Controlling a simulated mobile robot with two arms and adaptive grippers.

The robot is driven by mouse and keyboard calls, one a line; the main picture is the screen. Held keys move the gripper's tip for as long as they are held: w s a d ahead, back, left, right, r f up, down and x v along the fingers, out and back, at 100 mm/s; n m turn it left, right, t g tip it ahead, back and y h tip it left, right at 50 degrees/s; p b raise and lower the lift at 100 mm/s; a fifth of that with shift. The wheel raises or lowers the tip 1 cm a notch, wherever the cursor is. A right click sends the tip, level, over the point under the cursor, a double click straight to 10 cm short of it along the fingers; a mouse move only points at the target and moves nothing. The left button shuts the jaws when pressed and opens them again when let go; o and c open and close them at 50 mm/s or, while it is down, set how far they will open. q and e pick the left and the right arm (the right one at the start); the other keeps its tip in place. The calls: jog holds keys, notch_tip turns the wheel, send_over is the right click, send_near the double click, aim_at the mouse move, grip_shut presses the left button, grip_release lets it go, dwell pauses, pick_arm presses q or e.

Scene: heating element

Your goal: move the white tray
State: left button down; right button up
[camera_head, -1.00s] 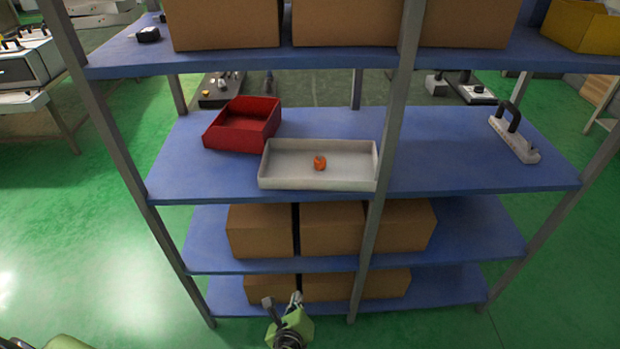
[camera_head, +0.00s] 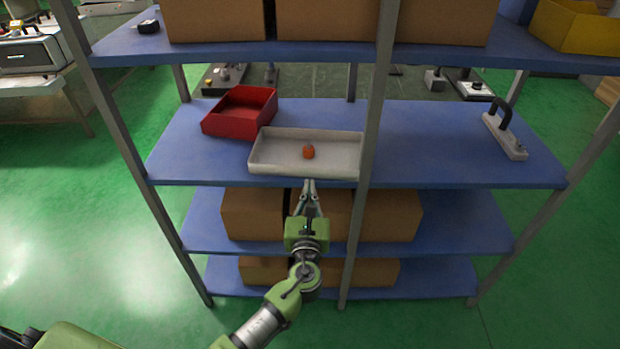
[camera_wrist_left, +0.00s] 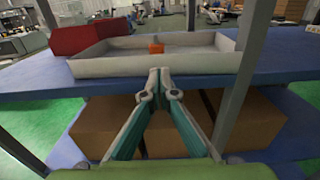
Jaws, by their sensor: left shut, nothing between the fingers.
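The white tray (camera_head: 270,163) lies on the blue middle shelf, near its front edge, with a small orange object (camera_head: 308,152) inside. It also shows in the left wrist view (camera_wrist_left: 120,66), straight ahead. My left gripper (camera_head: 309,183) is just in front of the tray's front wall, at about shelf-edge height. Its fingertips (camera_wrist_left: 159,72) are together and hold nothing. They overlap the front wall in the left wrist view; I cannot tell whether they touch it. My right gripper is not in view.
A red bin (camera_head: 240,112) stands left of the tray, close to its back left corner. A grey post (camera_head: 372,120) rises at the tray's right end. Brown boxes (camera_head: 395,220) fill the shelf below. The blue shelf (camera_head: 430,150) is clear right of the post, up to a handled part (camera_head: 505,135).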

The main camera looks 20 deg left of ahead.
aim_at(310, 155)
pick_arm(q)
jog(key=shift+x, duration=1.85)
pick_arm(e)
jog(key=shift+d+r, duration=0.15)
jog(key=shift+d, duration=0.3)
